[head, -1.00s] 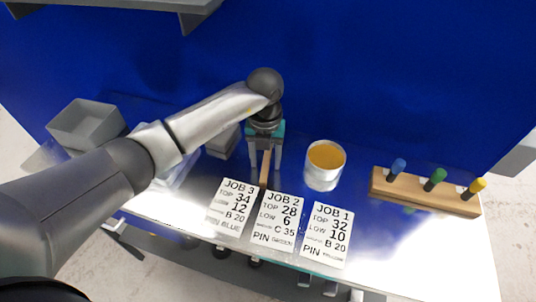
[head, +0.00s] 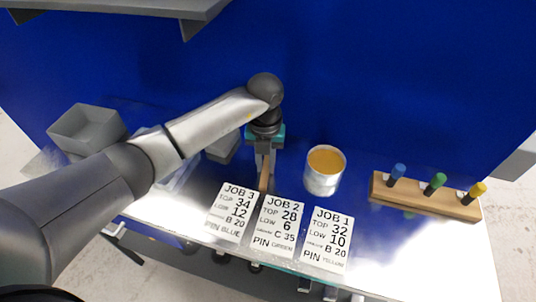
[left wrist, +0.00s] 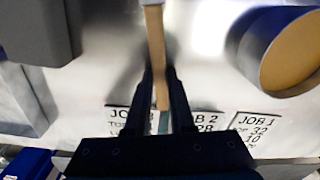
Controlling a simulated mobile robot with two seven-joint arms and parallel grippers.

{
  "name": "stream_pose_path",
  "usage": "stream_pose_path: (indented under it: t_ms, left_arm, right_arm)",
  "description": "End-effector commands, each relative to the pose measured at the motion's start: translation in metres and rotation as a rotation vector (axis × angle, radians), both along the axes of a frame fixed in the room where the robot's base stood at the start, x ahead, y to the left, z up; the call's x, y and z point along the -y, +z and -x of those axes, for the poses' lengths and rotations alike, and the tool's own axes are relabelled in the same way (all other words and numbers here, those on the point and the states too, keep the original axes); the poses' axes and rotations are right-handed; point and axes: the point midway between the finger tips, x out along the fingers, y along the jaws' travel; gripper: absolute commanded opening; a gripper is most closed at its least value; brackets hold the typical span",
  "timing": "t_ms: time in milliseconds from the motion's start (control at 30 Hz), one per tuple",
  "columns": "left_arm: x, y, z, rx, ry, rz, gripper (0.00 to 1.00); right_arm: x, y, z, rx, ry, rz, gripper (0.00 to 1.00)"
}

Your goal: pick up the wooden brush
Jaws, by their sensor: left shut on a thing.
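The wooden brush (head: 264,179) shows as a narrow brown handle below my left gripper (head: 265,165) in the head view, just behind the job cards. In the left wrist view the brush (left wrist: 156,55) runs down between the two dark fingers of my left gripper (left wrist: 162,90). The fingers are shut on it. The brush's far end runs out of the top of the wrist view, and part of it is hidden by the fingers in the head view. My right gripper is not in view.
A can with an orange-yellow top (head: 325,170) stands right of the gripper. Three job cards (head: 280,226) lie along the front edge. A wooden block with coloured pins (head: 425,196) is at right. A grey bin (head: 87,128) stands at left, and a blue panel (head: 400,80) rises behind.

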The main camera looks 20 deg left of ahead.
Motion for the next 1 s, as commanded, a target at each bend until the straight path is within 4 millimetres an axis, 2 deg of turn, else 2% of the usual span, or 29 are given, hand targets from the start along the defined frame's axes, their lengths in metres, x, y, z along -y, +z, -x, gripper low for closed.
stream_pose_path:
  t_ms: [267, 467, 633, 767, 1000]
  left_arm:
    - [0.000, 0.001, 0.000, 0.001, 0.000, 0.000, 0.00]
    - [0.000, 0.008, 0.003, 0.002, 0.000, 0.001, 0.00]
    - [0.000, 0.038, 0.002, 0.006, -0.001, 0.001, 0.00]
    - [-0.001, 0.072, 0.002, 0.008, 0.000, 0.000, 0.00]
    - [-0.002, 0.070, 0.045, -0.001, -0.004, -0.001, 0.00]
  right_arm:
    - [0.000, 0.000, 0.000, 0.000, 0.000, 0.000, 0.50]
    - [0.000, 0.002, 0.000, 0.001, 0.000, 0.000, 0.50]
    - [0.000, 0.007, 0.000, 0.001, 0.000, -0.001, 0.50]
    - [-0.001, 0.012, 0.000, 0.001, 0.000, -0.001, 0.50]
    - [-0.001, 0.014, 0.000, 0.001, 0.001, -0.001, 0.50]
